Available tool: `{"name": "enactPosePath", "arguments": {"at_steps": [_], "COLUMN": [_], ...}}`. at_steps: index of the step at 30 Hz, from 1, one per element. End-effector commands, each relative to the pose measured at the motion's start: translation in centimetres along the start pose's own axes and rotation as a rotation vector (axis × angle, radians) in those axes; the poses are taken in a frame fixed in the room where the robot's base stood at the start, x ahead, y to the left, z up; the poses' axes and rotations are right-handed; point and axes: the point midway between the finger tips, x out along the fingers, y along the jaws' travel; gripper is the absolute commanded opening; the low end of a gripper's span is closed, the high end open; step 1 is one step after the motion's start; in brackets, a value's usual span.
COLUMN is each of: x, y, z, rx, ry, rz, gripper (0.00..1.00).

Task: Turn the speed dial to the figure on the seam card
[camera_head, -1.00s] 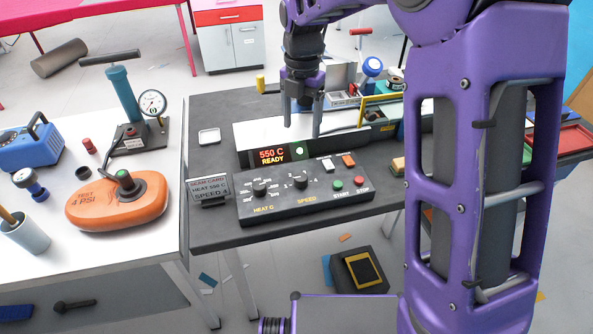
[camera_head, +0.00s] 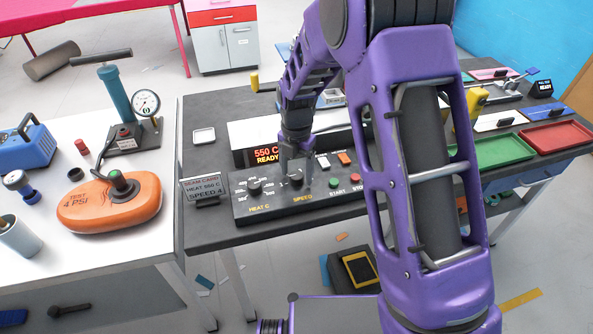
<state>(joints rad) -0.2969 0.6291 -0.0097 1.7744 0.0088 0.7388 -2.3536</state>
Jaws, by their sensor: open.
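The seam card (camera_head: 206,190) stands at the left end of the dark control panel (camera_head: 245,212) and reads "HEAT 550 C, SPEED 4". The speed dial (camera_head: 295,181) is the black knob above the "SPEED" label. The heat dial (camera_head: 254,187) is left of it. My gripper (camera_head: 295,170) points down at the speed dial, its open fingers at or just above the knob. I cannot tell whether they touch it. The fingers hide part of the dial's scale, and its pointer setting is not readable. The display (camera_head: 262,155) shows "550 C" and "READY", partly covered by my arm.
The start button (camera_head: 333,182) and stop button (camera_head: 353,178) sit right of the dial, close to my arm. An orange inflatable (camera_head: 110,205) and a gauge pump (camera_head: 122,105) stand on the white table at left. Green (camera_head: 497,149) and red (camera_head: 556,134) trays are at right.

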Motion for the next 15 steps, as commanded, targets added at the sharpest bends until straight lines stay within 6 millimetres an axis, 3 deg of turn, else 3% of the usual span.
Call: {"name": "enactPosePath", "arguments": {"at_steps": [7,15], "x": [0.03,0.01], "y": [0.0,0.0], "z": [0.02,0.03], "rx": [0.0,0.0], "ry": [0.0,-0.001], "rz": [0.0,0.0], "gripper": [0.73,0.25]}}
